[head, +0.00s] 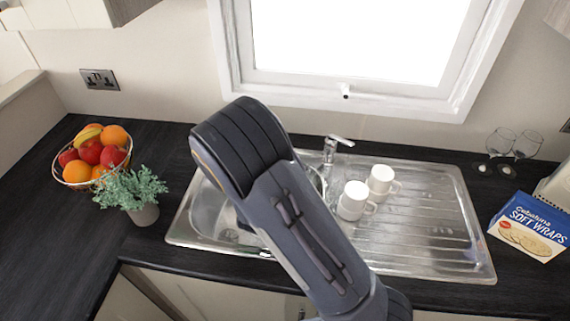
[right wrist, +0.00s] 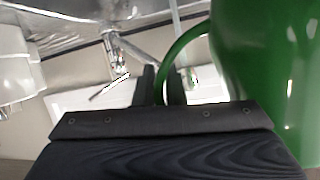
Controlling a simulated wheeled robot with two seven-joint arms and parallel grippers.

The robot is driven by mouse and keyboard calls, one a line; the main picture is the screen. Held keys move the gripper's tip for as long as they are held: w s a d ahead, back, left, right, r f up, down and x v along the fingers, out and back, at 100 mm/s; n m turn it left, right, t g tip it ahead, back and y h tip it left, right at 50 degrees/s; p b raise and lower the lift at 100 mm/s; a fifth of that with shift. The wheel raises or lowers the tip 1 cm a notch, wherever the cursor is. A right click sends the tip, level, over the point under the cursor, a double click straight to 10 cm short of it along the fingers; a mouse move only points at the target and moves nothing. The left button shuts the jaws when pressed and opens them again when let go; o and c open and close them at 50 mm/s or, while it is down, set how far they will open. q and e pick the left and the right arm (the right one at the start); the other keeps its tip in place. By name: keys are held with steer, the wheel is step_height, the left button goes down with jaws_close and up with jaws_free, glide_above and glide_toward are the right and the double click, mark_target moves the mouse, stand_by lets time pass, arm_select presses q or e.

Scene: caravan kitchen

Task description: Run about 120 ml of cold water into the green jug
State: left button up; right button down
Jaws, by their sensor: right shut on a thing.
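The green jug (right wrist: 255,60) fills the right side of the right wrist view, close to the camera; its inside and water level are hidden. My right gripper (right wrist: 162,86) is shut on the jug's thin curved handle (right wrist: 178,48). In the head view my right arm reaches over the sink (head: 202,215) and hides the gripper and jug. The chrome tap (head: 331,150) stands behind the sink, its lever pointing right. It also shows in the right wrist view (right wrist: 117,50). I cannot tell whether water is running. My left gripper is in neither view.
Two white mugs (head: 354,200) (head: 381,180) stand on the drainer (head: 430,228) right of the bowl. A potted plant (head: 145,214) and fruit basket (head: 77,183) stand left. A wraps box (head: 528,228) and two glasses (head: 500,143) (head: 526,145) are at right.

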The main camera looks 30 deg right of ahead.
step_height(320, 180, down, 10)
steer(key=d+b, duration=0.2)
steer(key=b, duration=0.7)
steer(key=w+d+b, duration=0.2)
steer(key=w+d, duration=0.1)
steer(key=d, duration=0.4)
steer(key=shift+d, duration=0.2)
stand_by(1.5)
steer(key=s+a+p, duration=0.1)
steer(key=s+a, duration=0.1)
steer(key=a, duration=0.5)
steer(key=shift+s+a+p, duration=0.15)
steer(key=shift+a+p, duration=0.15)
steer(key=shift+a, duration=0.1)
steer(key=shift+r, duration=0.1)
